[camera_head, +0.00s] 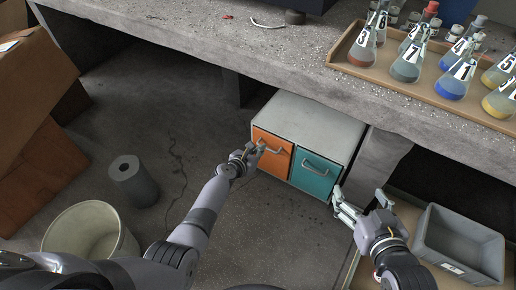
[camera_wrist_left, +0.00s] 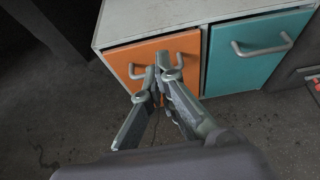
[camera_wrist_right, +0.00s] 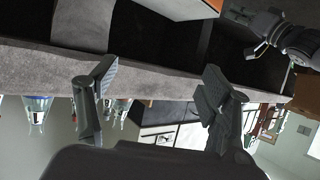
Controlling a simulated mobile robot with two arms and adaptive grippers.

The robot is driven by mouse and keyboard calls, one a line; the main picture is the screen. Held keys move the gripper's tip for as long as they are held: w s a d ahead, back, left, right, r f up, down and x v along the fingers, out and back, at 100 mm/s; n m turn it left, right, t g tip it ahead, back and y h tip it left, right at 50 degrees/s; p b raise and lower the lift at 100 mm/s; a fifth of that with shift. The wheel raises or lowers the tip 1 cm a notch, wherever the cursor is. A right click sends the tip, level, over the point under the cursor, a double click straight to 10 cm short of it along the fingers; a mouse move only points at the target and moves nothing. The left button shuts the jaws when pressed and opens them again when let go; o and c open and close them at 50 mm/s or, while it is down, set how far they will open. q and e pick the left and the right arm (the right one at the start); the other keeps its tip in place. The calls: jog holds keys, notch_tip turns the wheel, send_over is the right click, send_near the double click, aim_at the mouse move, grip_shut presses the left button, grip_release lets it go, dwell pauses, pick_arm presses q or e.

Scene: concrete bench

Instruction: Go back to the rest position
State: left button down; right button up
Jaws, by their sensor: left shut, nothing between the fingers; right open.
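My left gripper (camera_head: 255,152) is shut and empty, with its fingertips just in front of the handle of the orange drawer (camera_head: 271,155). In the left wrist view the shut fingertips (camera_wrist_left: 165,72) overlap the drawer handle (camera_wrist_left: 136,73); I cannot tell whether they touch it. My right gripper (camera_head: 338,203) is open and empty, low beside the right side of the teal drawer (camera_head: 315,174). In the right wrist view its two fingers (camera_wrist_right: 160,75) are spread wide with nothing between them. Both drawers look closed.
The concrete bench (camera_head: 230,40) overhangs the drawer cabinet (camera_head: 310,122). A wooden tray (camera_head: 340,60) of numbered flasks stands on it. A grey bin (camera_head: 455,240) lies near my right gripper. A bucket (camera_head: 90,232), dark cylinder (camera_head: 134,183) and cardboard boxes (camera_head: 35,110) stand left.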

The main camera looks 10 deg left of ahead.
pick_arm(q)
jog(key=shift+s+a+r+p, duration=0.15)
jog(key=shift+s+r+p, duration=0.2)
jog(key=shift+s+r, duration=0.05)
pick_arm(e)
jog(key=shift+s+d+f+g+h, duration=0.15)
jog(key=shift+s+d+f+g, duration=0.1)
jog(key=shift+s+f+g, duration=0.3)
jog(key=shift+s+d+f+g+h, duration=0.2)
jog(key=shift+s+f+g, duration=0.1)
jog(key=shift+s+f, duration=0.3)
jog(key=shift+s+d+f+g+h, duration=0.15)
jog(key=shift+s+d+f+g, duration=0.1)
jog(key=shift+s+f+g, duration=0.3)
